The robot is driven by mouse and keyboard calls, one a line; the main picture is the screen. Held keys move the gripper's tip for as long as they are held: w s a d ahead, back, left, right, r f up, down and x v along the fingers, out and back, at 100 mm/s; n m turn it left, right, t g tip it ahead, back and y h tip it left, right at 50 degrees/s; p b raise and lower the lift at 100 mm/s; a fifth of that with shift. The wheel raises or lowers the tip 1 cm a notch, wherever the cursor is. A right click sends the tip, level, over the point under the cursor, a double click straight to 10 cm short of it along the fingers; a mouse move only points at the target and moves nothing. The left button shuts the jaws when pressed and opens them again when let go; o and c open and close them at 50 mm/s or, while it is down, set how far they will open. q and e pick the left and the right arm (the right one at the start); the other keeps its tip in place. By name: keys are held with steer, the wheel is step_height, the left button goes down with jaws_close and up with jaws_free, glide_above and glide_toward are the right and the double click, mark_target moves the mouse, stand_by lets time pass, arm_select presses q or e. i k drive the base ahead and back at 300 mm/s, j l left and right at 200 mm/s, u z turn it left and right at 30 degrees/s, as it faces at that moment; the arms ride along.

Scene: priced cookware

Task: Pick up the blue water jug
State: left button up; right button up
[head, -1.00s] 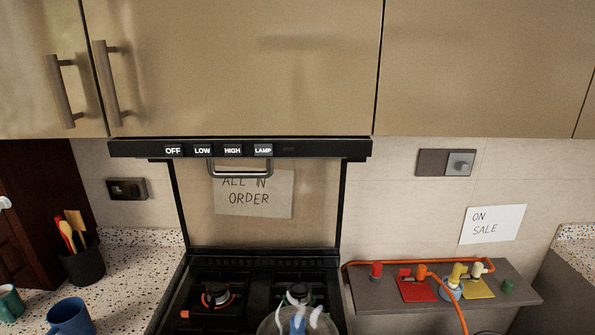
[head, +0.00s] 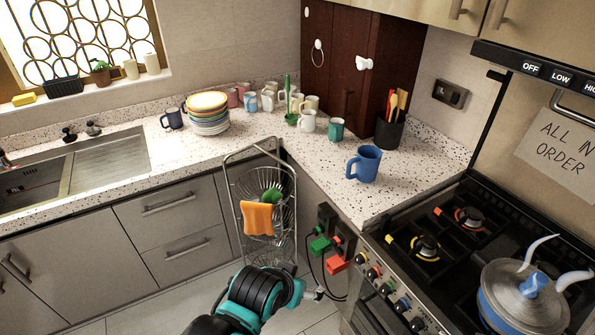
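The blue jug (head: 364,164) stands upright on the speckled counter in the head view, left of the stove, with its handle toward the left. Nothing touches it. A black and teal part of my arm (head: 257,294) shows at the bottom centre, well below and to the left of the jug. My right arm is not in view.
A black utensil holder (head: 389,133) stands close behind the jug, and a green mug (head: 336,129) is to its left. The stove (head: 400,226) with a lidded pot (head: 525,303) is at right. A wire rack (head: 237,196) stands below the counter.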

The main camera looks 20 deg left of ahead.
mark_target(367, 160)
steer(key=k+u, duration=0.1)
steer(key=u, duration=0.2)
steer(key=i+j, duration=0.5)
steer(key=j, duration=0.25)
steer(key=i+j+z, duration=0.3)
steer(key=j+z, duration=0.3)
steer(key=i+j+z, duration=0.25)
steer(key=j+z, duration=0.3)
steer(key=j, duration=0.15)
steer(key=z, duration=0.8)
